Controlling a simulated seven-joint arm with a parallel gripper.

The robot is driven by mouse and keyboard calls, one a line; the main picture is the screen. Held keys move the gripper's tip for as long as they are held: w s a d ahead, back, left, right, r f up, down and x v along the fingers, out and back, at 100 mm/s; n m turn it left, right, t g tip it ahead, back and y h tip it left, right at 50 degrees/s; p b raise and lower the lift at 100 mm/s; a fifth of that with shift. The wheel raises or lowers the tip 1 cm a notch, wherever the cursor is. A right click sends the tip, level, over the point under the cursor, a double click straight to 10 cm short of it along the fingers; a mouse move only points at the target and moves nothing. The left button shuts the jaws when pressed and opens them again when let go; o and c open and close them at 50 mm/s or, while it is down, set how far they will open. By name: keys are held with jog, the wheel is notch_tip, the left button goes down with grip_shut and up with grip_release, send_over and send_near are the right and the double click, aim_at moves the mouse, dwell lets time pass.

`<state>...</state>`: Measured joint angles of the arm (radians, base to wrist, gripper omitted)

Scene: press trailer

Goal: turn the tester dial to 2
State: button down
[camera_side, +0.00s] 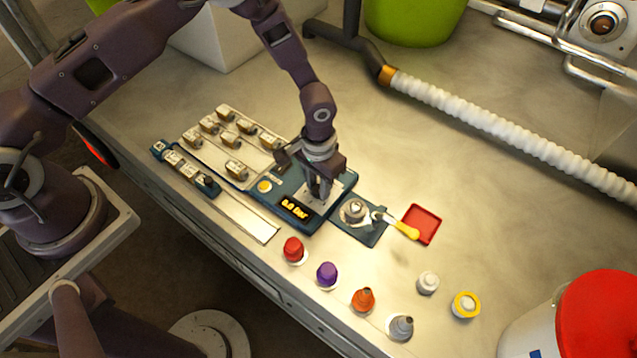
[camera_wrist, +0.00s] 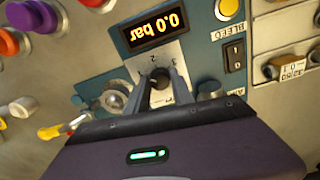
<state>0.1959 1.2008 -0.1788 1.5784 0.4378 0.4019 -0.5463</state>
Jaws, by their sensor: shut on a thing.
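The tester (camera_side: 283,214) is a blue panel lying on the metal bench, with an amber display (camera_wrist: 157,28) that reads 0.0 bar. Its dark dial knob (camera_wrist: 160,77) sits on a silver scale plate (camera_wrist: 152,62) marked with numbers, a 2 and a 3 among them. My gripper (camera_side: 318,190) points down over the tester. In the wrist view my gripper (camera_wrist: 162,90) has its two fingers on either side of the dial, shut on it. The fingers hide part of the dial, and I cannot tell which number it points to.
A yellow bleed button (camera_wrist: 228,8) and a black rocker switch (camera_wrist: 235,55) are beside the display. Several coloured caps stand in front.

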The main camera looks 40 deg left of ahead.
aim_at(318, 188)
jog(key=m, duration=1)
jog(key=shift+m, duration=0.3)
dwell(0.4)
jog(key=c, duration=1.1)
grip_release()
notch_tip(318, 188, up, 7)
jog(key=shift+r, duration=0.1)
